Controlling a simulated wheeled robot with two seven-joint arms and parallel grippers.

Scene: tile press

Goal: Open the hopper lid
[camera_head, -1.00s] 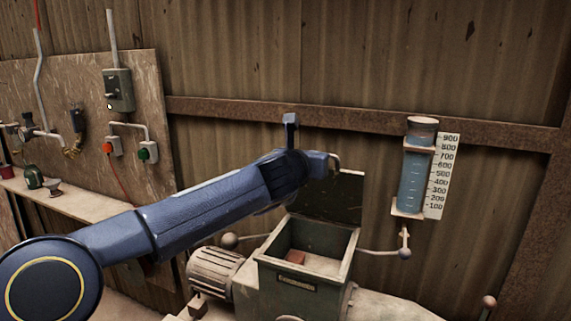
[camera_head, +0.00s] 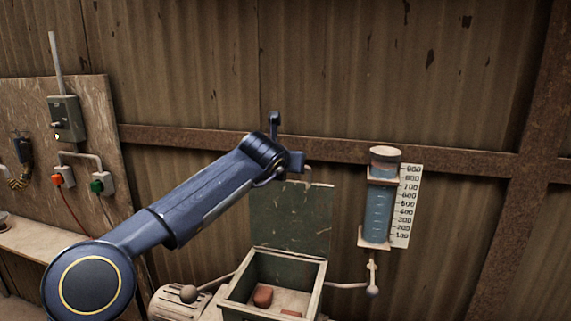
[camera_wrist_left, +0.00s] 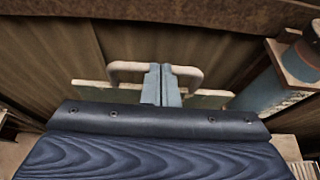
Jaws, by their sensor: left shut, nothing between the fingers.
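The hopper (camera_head: 318,272) is a green-grey open box on the machine. Its lid (camera_head: 290,222) is a dark green plate standing roughly upright at the back rim, and the hopper mouth is uncovered. My left gripper (camera_head: 298,164) is at the lid's top edge. In the left wrist view its fingers (camera_wrist_left: 165,84) are shut together with nothing between them. The lid's pale U-shaped handle (camera_wrist_left: 188,74) shows on both sides of the fingers, and the lid edge (camera_wrist_left: 205,99) lies behind. Whether the fingers touch the handle I cannot tell. My right gripper is not in view.
Reddish lumps (camera_head: 263,296) lie inside the hopper. A water cylinder (camera_head: 379,207) with a number scale hangs on the wall to the right. A switch panel (camera_head: 85,150) and a shelf (camera_head: 35,236) are at left. The corrugated wall stands close behind the lid.

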